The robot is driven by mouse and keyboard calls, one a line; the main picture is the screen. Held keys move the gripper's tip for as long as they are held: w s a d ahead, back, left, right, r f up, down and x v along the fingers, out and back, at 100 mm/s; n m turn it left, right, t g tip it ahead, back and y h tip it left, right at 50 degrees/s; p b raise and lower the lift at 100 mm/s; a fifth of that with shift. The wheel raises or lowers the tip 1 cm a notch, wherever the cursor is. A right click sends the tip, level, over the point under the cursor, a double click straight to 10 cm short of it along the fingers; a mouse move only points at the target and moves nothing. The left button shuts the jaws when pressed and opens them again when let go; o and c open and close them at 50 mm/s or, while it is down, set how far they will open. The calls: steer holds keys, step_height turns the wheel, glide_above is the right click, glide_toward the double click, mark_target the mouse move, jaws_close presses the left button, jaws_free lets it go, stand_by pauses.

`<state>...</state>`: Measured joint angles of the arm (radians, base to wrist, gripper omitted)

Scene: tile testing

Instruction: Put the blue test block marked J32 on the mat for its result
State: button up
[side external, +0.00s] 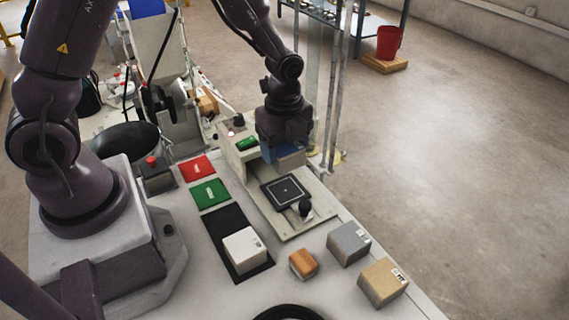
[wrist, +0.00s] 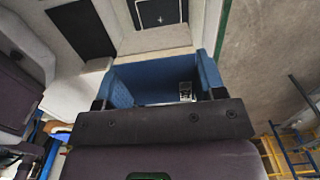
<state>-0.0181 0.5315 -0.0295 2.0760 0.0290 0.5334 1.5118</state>
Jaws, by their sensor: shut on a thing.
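My gripper (side external: 283,145) is shut on a blue block (side external: 291,158) and holds it above the back of the testing station, behind its black square plate (side external: 284,191). In the wrist view the blue block (wrist: 150,78) fills the middle, with a small label (wrist: 187,91) too small to read. A red mat (side external: 196,167) and a green mat (side external: 210,192) lie left of the station, both bare apart from small white markings.
A white block (side external: 243,249) stands on a long black mat (side external: 226,221). An orange block (side external: 303,263), a grey block (side external: 348,242) and a tan block (side external: 382,281) stand at the front right.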

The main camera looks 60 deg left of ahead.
step_height(320, 180, up, 7)
steer(key=shift+f, duration=0.1)
steer(key=s+a+n, duration=0.5)
steer(key=s+a, duration=0.1)
steer(key=a, duration=0.6)
steer(key=n, duration=0.4)
glide_above(196, 168)
step_height(196, 168, down, 10)
steer(key=r, duration=0.1)
steer(key=shift+f, duration=3.75)
steer(key=shift+f, duration=0.3)
steer(key=o, duration=1.4)
steer(key=shift+c, duration=0.2)
steer(key=shift+r, duration=3.05)
